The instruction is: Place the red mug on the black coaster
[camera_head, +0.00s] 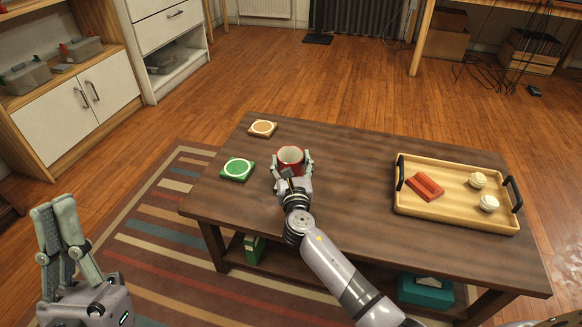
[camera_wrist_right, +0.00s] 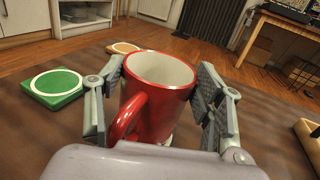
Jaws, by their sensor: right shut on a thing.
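The red mug (camera_head: 291,158), white inside, stands upright between the fingers of my right gripper (camera_head: 293,165), over the middle-left part of the dark wooden table. In the right wrist view the mug (camera_wrist_right: 160,95) fills the middle, its handle toward the camera, with a finger on each side. My right gripper (camera_wrist_right: 165,105) is shut on it. I cannot tell whether the mug's base touches the table. No black coaster is visible; the area beneath the mug is hidden. My left gripper (camera_head: 52,205) is empty, off the table at the lower left, fingers up; its opening is unclear.
A green coaster (camera_head: 238,169) lies left of the mug, and an orange one (camera_head: 263,128) lies behind it. The table between mug and tray is clear.

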